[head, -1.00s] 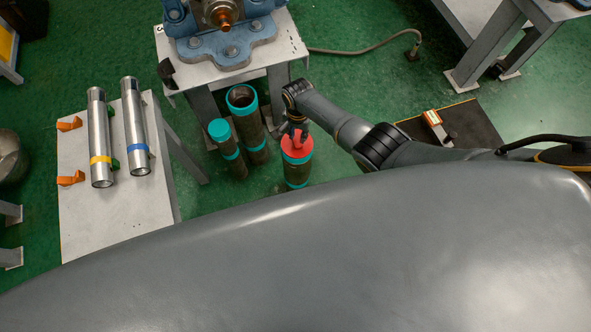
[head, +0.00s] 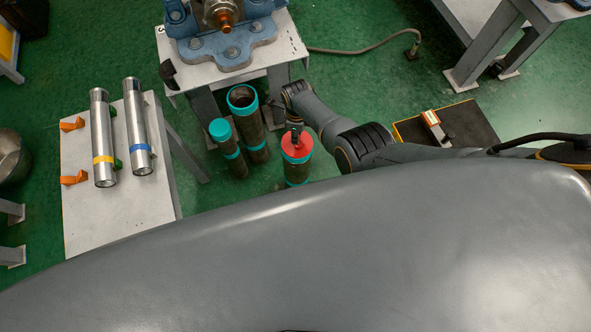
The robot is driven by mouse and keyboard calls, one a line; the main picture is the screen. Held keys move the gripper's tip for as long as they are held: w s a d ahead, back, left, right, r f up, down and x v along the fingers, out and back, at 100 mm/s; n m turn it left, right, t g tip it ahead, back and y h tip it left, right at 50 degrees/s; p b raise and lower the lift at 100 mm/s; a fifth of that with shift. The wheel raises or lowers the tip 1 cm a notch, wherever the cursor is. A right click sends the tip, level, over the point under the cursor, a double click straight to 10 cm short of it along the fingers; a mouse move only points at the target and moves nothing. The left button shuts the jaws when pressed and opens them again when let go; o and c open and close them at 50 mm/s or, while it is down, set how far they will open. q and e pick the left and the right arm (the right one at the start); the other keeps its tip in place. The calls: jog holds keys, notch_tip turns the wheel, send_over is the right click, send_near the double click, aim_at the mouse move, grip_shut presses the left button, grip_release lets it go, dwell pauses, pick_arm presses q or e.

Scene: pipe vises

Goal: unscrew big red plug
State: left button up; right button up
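The big red plug (head: 297,152) sits on top of an upright dark pipe with teal bands (head: 297,172), standing on the floor at the middle of the head view. A small dark piece stands up from the plug's centre; I cannot tell whether it is the plug's lug or a fingertip. My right arm comes in from the right and its wrist is just above and behind the plug. My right gripper (head: 291,122) is small and dark there, and its fingers are too unclear to show whether they are open. My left gripper is not in view.
Two more teal-banded pipes (head: 247,112) stand left of the plugged one, one open, one teal-capped. A table with a blue vise (head: 230,45) is behind. Two silver cylinders (head: 104,140) lie on a left table (head: 85,215). My grey body covers the foreground.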

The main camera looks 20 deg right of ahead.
jog(key=shift+m, duration=0.6)
jog(key=shift+f+b, duration=1.2)
jog(key=shift+s+r, duration=0.1)
jog(key=shift+s, duration=0.05)
jog(key=shift+d, duration=0.1)
grip_shut()
